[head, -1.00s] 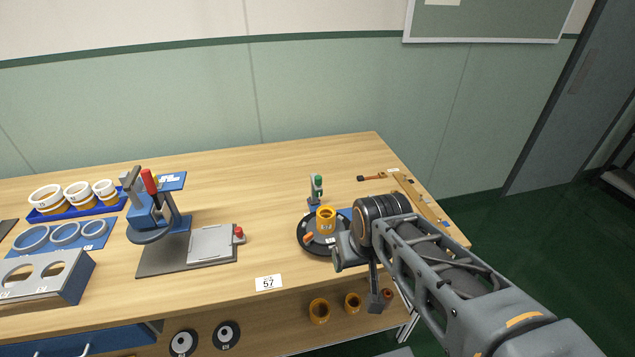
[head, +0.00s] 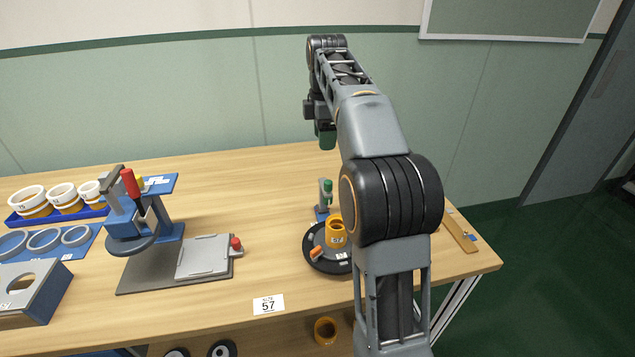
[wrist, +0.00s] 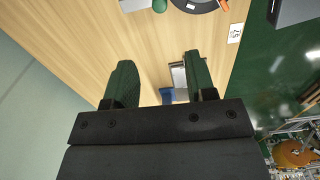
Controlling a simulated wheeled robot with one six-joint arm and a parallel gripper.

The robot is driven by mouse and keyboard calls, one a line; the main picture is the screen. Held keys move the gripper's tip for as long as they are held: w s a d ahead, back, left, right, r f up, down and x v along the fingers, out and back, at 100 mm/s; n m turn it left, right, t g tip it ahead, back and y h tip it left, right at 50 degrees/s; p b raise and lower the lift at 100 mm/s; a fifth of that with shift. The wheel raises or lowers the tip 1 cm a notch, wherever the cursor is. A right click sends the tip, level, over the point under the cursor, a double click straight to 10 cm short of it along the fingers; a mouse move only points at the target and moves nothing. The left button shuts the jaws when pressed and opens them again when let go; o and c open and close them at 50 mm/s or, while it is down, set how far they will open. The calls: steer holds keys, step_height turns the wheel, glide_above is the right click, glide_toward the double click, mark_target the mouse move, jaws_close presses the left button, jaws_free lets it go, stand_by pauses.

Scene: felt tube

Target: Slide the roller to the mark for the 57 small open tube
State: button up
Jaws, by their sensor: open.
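A small stand with a green knob (head: 327,190), seemingly the roller, stands on a blue strip behind a black round disc (head: 318,262); a green knob also shows at the top edge of the wrist view (wrist: 160,5). An orange tube (head: 336,232) labelled 57 stands upright on the disc, beside an orange peg (head: 316,252). My arm hides the disc's right side and what lies behind it. My gripper (head: 325,135) is over the table's back part, beyond the green knob. In the wrist view its two green fingers (wrist: 160,80) are apart, with nothing held.
A card marked 57 (head: 268,304) lies at the front edge. A blue press with a red handle (head: 133,205) and a grey plate (head: 205,256) stand left. White-and-orange cups (head: 62,195) and blue rings (head: 45,239) are farther left. The table's back middle is clear.

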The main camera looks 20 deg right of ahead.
mark_target(328, 181)
steer(key=f+b, duration=0.1)
steer(key=f, duration=0.3)
steer(key=f+b, duration=0.1)
steer(key=f, duration=0.4)
steer(key=d+f+b, duration=0.1)
steer(key=f, duration=0.4)
steer(key=shift+s, duration=0.1)
steer(key=shift+r, duration=0.1)
jaws_close()
